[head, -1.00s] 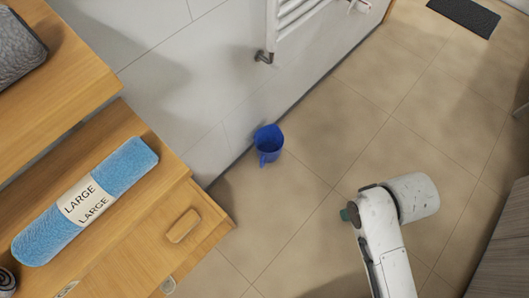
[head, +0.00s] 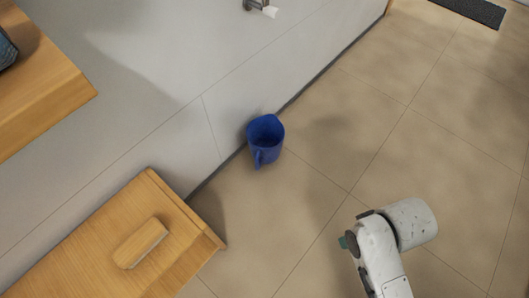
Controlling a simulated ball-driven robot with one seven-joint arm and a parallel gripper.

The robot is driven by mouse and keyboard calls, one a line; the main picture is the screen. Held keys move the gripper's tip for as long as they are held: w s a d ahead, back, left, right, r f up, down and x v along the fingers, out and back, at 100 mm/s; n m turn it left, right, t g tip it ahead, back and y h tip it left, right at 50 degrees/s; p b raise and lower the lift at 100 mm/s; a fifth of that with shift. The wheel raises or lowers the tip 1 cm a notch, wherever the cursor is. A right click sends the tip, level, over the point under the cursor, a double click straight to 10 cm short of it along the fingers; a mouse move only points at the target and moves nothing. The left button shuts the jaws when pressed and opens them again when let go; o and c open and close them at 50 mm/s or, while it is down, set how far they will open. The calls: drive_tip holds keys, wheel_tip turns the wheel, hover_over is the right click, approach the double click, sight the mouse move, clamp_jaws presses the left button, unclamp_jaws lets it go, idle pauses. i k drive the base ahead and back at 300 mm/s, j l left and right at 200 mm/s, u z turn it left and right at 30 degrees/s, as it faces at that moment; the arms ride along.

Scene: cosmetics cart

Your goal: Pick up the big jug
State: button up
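The big jug (head: 265,141) is blue, with an open top and a handle on its near side. It stands upright on the tiled floor, close against the white wall, near the middle of the head view. My white arm shows at the lower right of the head view, apart from the jug and to its right. My gripper's fingers cannot be made out there, so whether it is open or shut is hidden.
A wooden cabinet (head: 105,254) with a block-like handle (head: 141,243) stands at the lower left, near the jug. A wooden shelf (head: 45,85) juts out at the upper left. A dark mat (head: 470,12) lies at the far right. The floor (head: 330,150) right of the jug is clear.

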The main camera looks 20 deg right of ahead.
sight(266, 134)
drive_tip(key=i+l, duration=0.15)
drive_tip(key=i, duration=0.25)
drive_tip(key=i+l+z, duration=0.1)
drive_tip(key=i, duration=0.25)
drive_tip(key=i+l, duration=0.2)
drive_tip(key=i, duration=0.2)
